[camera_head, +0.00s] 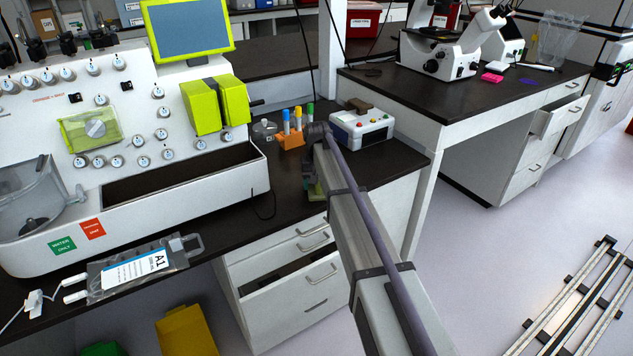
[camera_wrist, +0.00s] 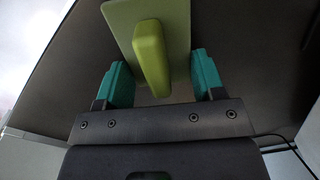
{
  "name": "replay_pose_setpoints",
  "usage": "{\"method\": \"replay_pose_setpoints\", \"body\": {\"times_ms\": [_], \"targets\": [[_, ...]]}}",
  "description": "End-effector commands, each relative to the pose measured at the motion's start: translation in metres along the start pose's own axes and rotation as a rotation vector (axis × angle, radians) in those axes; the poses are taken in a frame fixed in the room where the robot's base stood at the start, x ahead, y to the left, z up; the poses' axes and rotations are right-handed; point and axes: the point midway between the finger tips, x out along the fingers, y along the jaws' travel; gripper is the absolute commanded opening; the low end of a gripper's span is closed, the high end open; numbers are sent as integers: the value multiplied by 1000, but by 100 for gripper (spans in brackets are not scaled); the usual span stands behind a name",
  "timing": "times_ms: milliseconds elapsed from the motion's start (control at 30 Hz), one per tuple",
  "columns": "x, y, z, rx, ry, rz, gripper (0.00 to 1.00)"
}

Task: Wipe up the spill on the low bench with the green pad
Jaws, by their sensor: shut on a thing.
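My gripper (camera_head: 314,178) is over the dark bench top (camera_head: 235,220) near its front edge, right of the large white machine. The green pad (camera_head: 316,191) shows only as a small patch under my gripper. In the wrist view the pale green pad (camera_wrist: 183,25) and its yellow-green handle (camera_wrist: 150,55) are between the teal fingers of my gripper (camera_wrist: 163,80), which is shut on the handle. The dark surface lies behind the pad; I cannot tell whether they touch. No spill can be made out; my arm and the pad cover part of the bench.
An orange tube rack (camera_head: 290,141) and a white control box (camera_head: 361,131) stand just behind my gripper. The white machine (camera_head: 170,205) and a labelled bag (camera_head: 138,268) are to the left. A bench with a microscope (camera_head: 447,55) stands at the right.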

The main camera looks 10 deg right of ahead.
Motion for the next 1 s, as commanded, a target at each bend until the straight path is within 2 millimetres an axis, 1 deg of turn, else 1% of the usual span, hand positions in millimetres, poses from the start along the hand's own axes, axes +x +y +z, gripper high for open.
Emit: {"method": "replay_pose_setpoints", "body": {"times_ms": [33,100,267,500,633,1000], "targets": [[0,0,4,0,0,0,20],[0,0,6,0,0,0,20],[-4,0,6,0,0,0,20],[-37,0,6,0,0,0,20],[-52,0,5,0,0,0,20],[-50,0,6,0,0,0,20]]}}
